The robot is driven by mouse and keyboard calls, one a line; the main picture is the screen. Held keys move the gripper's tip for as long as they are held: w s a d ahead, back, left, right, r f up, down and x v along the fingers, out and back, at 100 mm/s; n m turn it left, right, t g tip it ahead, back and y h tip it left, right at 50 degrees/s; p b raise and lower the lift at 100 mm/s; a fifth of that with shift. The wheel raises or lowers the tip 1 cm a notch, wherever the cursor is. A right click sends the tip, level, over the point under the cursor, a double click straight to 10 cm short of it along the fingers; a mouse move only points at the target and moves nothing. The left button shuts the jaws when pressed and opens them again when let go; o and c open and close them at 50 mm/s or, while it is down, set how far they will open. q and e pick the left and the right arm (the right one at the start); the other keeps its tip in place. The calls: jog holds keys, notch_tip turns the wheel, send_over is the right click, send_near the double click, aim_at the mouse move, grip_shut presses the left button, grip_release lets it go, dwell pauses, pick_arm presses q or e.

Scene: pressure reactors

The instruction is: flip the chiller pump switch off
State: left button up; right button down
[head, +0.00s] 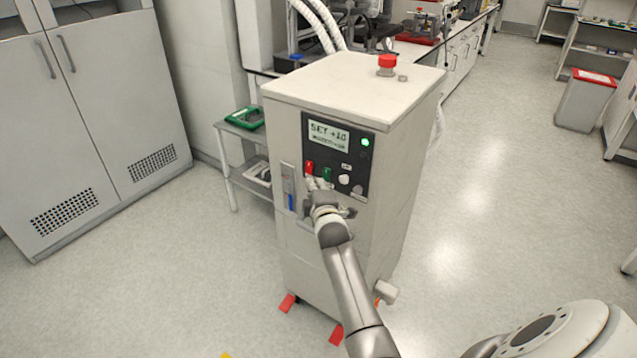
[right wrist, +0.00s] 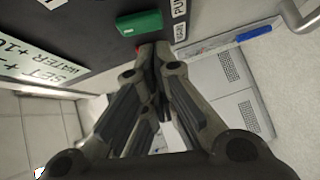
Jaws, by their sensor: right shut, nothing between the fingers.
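The chiller (head: 345,85) is a tall beige cabinet with a dark front panel. A red switch (head: 309,168) and a green switch (head: 327,174) sit side by side low on the panel. In the right wrist view the green switch (right wrist: 139,23) is clear. A label starting "PU" (right wrist: 180,7) and one reading "MAIN" (right wrist: 180,32) lie beside the switches. My right gripper (head: 316,182) is shut and empty, just below the switches. In the right wrist view its fingertips (right wrist: 153,47) cover most of the red switch and are close to the green one. Contact is unclear. My left gripper is out of view.
The panel has a display (head: 328,136), a lit green lamp (head: 365,142) and a white knob (head: 344,179). A red button (head: 387,63) stands on the chiller's top. Grey cabinets (head: 95,100) are at left.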

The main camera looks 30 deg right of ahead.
aim_at(326, 175)
jog(key=shift+w+d+f, duration=0.1)
jog(key=shift+w+d, duration=0.2)
jog(key=shift+d, duration=0.45)
jog(key=b, duration=0.3)
jog(key=shift+w+d+f+n+t+h, duration=0.1)
jog(key=shift+d+f+n+t+h, duration=0.1)
jog(key=shift+d+n+t+h, duration=0.15)
